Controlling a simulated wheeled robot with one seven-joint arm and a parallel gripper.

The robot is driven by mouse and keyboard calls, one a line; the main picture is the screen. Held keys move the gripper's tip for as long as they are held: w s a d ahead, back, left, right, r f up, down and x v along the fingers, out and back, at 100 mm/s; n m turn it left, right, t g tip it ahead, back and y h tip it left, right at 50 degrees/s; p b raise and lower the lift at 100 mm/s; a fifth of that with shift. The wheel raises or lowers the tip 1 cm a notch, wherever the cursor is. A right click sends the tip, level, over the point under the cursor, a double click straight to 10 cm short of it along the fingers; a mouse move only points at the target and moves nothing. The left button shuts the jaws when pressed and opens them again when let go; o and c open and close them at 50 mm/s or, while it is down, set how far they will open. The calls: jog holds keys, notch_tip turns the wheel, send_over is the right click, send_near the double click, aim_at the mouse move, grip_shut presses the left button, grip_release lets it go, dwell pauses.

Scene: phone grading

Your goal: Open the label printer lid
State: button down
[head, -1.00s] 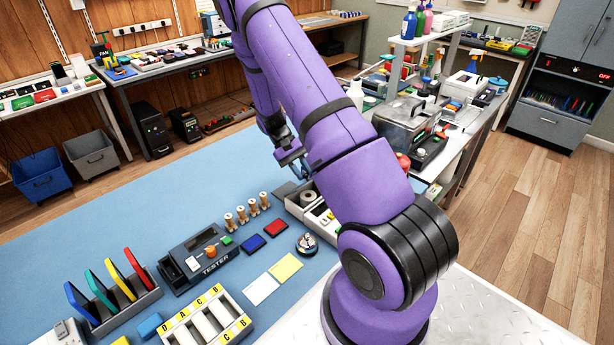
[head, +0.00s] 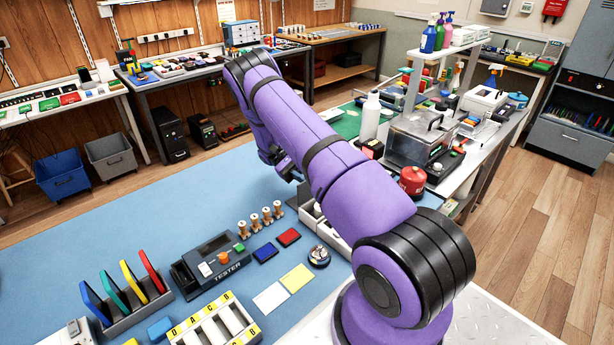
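The label printer (head: 311,215) is a pale grey and white box on the blue bench mat, mostly hidden behind my purple arm. Only its left side and part of its top show. I cannot tell how its lid stands. My gripper (head: 289,170) is a small dark shape beneath the arm, just beyond and above the printer in the picture. Its fingers are too small and too covered to tell whether they are open or shut, or whether they touch the printer.
Left of the printer are wooden pegs (head: 266,216), a tester (head: 212,262), and red and blue pads (head: 288,237). A round badge-like disc (head: 318,256) lies in front. A red canister (head: 412,180) stands to the right. The mat's left part (head: 150,215) is clear.

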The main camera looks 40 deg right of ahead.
jog(key=shift+w+f+g, duration=0.1)
jog(key=shift+g, duration=0.2)
jog(key=c, duration=1)
grip_release()
jog(key=s+a+r, duration=0.1)
jog(key=s+a, duration=0.1)
jog(key=s, duration=0.3)
jog(key=s+a+r, duration=0.2)
jog(key=s, duration=0.3)
jog(key=s+a+r, duration=0.2)
jog(key=s, duration=0.2)
jog(key=shift+s+a, duration=0.1)
jog(key=shift+s, duration=0.3)
